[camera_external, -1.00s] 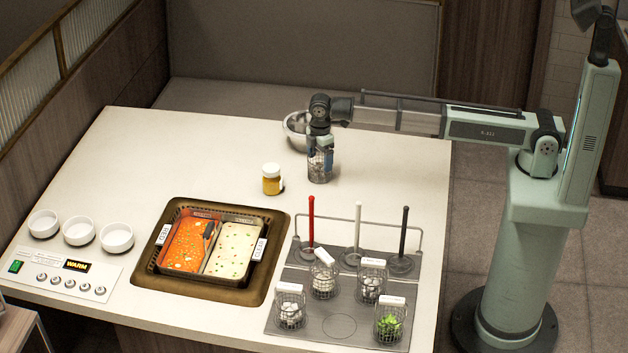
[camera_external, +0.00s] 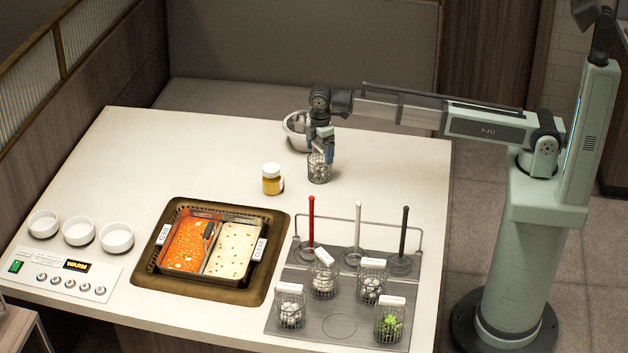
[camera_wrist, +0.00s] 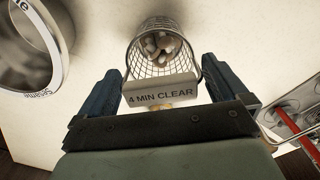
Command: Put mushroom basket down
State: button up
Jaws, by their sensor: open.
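The mushroom basket (camera_external: 319,170), a small wire basket with pale brownish pieces, stands on the white counter near its back right. In the wrist view the basket (camera_wrist: 163,50) shows its open top, with its white tag (camera_wrist: 160,94) reading "4 MIN CLEAR" toward me. My gripper (camera_external: 321,150) is right above the basket, pointing down. In the wrist view my gripper (camera_wrist: 160,85) has its two blue fingers apart, one on each side of the tag, with gaps to it.
A metal bowl (camera_external: 296,128) stands just behind and left of my gripper. A yellow jar (camera_external: 271,180) is to the left front. The grey rack (camera_external: 340,329) holds several baskets and three upright handles. A two-part soup pot (camera_external: 233,250) and white bowls (camera_external: 79,231) are farther left.

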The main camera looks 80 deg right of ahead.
notch_tip(320, 180, up, 9)
jog(key=shift+f, duration=0.1)
dwell(0.3)
